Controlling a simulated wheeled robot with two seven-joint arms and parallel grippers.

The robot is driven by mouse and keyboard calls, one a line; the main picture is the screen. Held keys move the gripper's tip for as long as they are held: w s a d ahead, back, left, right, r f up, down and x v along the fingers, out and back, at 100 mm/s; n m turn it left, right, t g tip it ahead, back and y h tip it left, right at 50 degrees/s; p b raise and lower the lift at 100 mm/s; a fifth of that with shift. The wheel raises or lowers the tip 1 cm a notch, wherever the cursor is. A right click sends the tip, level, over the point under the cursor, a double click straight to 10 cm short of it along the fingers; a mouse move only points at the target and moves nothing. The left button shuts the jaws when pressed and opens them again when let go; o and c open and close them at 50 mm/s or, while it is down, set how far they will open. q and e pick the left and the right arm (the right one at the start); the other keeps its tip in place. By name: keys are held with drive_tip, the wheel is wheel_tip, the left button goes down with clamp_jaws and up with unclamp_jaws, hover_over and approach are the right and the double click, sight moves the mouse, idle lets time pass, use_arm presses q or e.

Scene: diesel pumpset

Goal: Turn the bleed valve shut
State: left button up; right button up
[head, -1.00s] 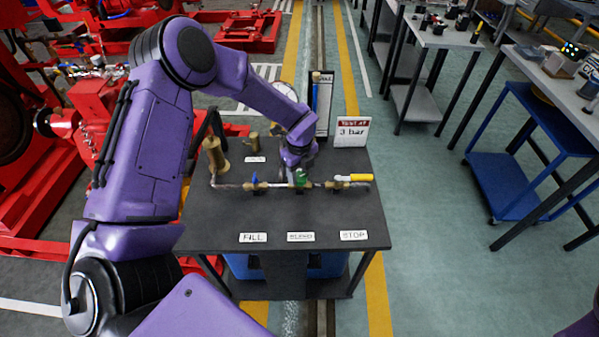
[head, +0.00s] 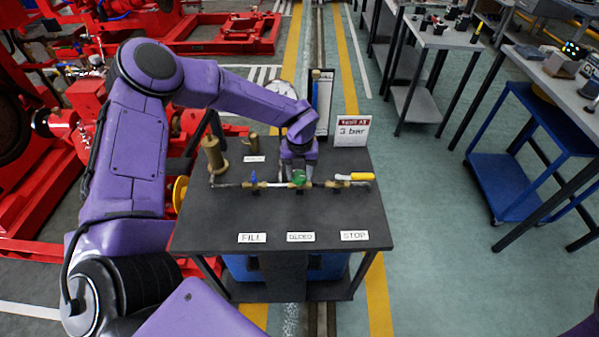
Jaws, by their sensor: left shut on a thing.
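The bleed valve's green handle (head: 299,178) is the middle one on the brass and steel pipe, behind the BLEED label (head: 301,237). My left gripper (head: 299,171) points down at it from behind and is shut on it. The fingers partly hide the handle, so its exact angle is hard to tell. The blue fill valve handle (head: 254,177) is to its left. The yellow stop valve lever (head: 361,176) lies along the pipe to its right. My right gripper is out of view.
The dark bench top (head: 215,225) is clear in front of the pipe. A brass fitting (head: 215,155) stands at its left. A "3 bar" sign (head: 352,131), a round gauge (head: 280,95) and a blue sight column (head: 322,100) stand behind. A blue trolley (head: 500,185) is farther right.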

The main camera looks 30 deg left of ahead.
sight(300, 175)
use_arm(q)
drive_tip(key=m, duration=0.3)
drive_tip(key=shift+m, duration=0.4)
drive_tip(key=m, duration=0.3)
drive_tip(key=shift+w+r+m+p, duration=0.1)
drive_tip(key=shift+m+p, duration=0.2)
drive_tip(key=shift+p, duration=0.05)
drive_tip(key=m, duration=0.3)
drive_tip(key=shift+m+p, duration=0.65)
drive_tip(key=shift+m, duration=1.55)
drive_tip(key=o, duration=1.1)
drive_tip(key=shift+c, duration=0.2)
wheel_tip(300, 175, up, 10)
drive_tip(key=b, duration=0.2)
drive_tip(key=shift+r, duration=0.2)
